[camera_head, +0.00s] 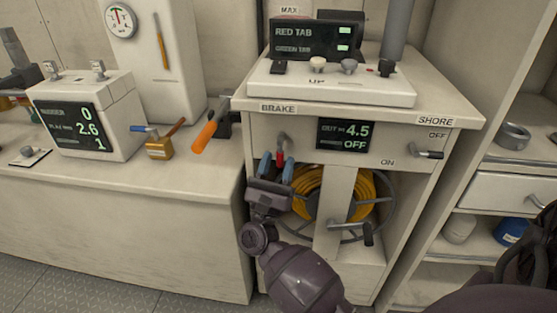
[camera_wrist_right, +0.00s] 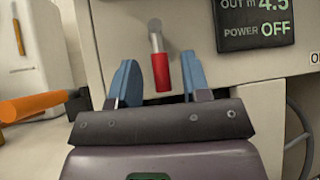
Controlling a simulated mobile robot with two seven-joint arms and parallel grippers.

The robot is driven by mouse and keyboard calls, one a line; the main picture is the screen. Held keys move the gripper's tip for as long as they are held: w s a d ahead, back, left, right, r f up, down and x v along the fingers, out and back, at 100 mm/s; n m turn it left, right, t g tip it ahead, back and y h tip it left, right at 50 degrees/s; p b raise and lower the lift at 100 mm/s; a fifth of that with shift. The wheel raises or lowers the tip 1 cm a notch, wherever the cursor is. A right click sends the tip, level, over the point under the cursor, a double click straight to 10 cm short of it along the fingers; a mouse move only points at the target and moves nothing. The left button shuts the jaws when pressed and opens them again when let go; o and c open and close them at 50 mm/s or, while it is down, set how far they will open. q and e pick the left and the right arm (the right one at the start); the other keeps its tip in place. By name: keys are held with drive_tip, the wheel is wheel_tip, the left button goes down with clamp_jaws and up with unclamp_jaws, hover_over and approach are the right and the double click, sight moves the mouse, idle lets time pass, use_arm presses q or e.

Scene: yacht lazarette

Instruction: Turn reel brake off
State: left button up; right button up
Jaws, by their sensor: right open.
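The brake lever (camera_head: 281,149) is a small grey lever with a red grip, hanging down from the cabinet front under the BRAKE label (camera_head: 278,108). In the right wrist view the red grip (camera_wrist_right: 161,72) points down, tilted slightly. My right gripper (camera_head: 276,168) is open, its blue fingers on either side of the red grip. In the wrist view gaps show between the grip and both fingers. The reel with yellow cable (camera_head: 309,188) sits in the cabinet below, partly hidden by my gripper and a post. My left gripper is not in view.
The cabinet display (camera_head: 343,134) reads OUT 4.5 and OFF. A SHORE lever (camera_head: 428,154) is at its right, and a reel crank (camera_head: 367,233) sticks out below. An orange-handled tool (camera_head: 205,136) lies on the left counter. Open shelves stand at the right.

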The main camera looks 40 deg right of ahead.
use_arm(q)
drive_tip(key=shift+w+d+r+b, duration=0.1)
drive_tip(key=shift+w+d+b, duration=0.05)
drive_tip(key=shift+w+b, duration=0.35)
use_arm(e)
drive_tip(key=v, duration=1)
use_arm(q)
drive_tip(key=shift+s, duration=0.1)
